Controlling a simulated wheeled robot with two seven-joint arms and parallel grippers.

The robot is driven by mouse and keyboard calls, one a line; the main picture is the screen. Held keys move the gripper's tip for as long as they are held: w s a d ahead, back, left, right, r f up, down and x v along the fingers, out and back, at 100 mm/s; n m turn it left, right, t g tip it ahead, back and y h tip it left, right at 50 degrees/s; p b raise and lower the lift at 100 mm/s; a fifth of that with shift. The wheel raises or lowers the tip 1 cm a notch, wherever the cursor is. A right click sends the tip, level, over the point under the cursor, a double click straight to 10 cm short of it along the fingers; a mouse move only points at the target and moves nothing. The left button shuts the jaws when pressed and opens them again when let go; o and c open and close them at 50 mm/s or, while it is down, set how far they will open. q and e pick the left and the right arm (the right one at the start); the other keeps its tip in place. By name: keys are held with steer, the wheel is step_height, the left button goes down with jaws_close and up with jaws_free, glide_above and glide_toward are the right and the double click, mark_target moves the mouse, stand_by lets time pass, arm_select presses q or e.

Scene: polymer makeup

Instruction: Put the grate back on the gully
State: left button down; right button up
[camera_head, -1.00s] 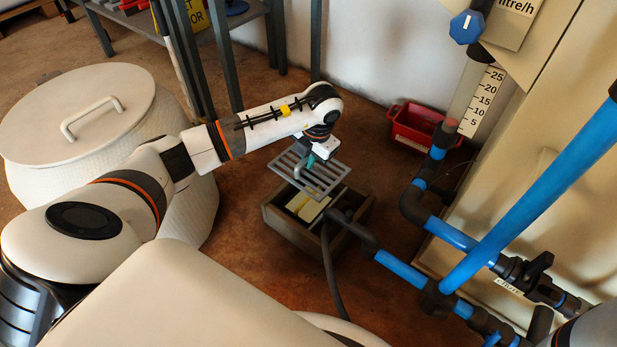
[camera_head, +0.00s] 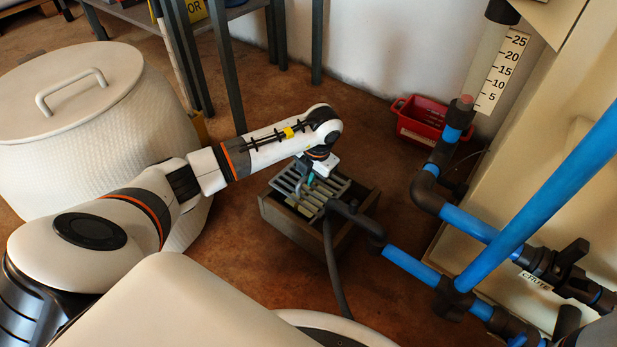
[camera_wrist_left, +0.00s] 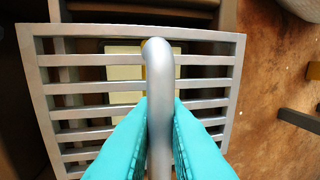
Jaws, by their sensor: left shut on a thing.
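The grey slatted grate (camera_head: 289,188) is at the top of the gully (camera_head: 274,214), a dark box-shaped frame on the floor. My left gripper (camera_head: 309,183) is shut on the grate's upright handle. In the left wrist view the teal fingers (camera_wrist_left: 160,130) press on both sides of the curved metal handle (camera_wrist_left: 160,70). The grate (camera_wrist_left: 230,90) fills the middle of that view, with a pale block (camera_wrist_left: 124,62) visible below its bars. The grate looks slightly turned and offset against the gully, whose right part shows uncovered. I cannot tell whether it touches the rim.
A black pipe end (camera_head: 350,212) reaches over the gully's near right edge, with a hose hanging there. Blue pipes (camera_head: 410,264) stand to the right. A red bin (camera_head: 418,122) lies behind. A large white lidded basket (camera_head: 90,150) stands left.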

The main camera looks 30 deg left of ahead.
mark_target(316, 188)
arm_select(q)
steer(key=shift+f, duration=0.15)
steer(key=c, duration=1.5)
jaws_free()
steer(key=shift+o, duration=0.2)
steer(key=shift+r, duration=0.5)
step_height(316, 188, up, 11)
steer(key=d+p, duration=0.2)
steer(key=p, duration=0.7)
steer(key=shift+d, duration=0.15)
steer(key=shift+s+r, duration=0.1)
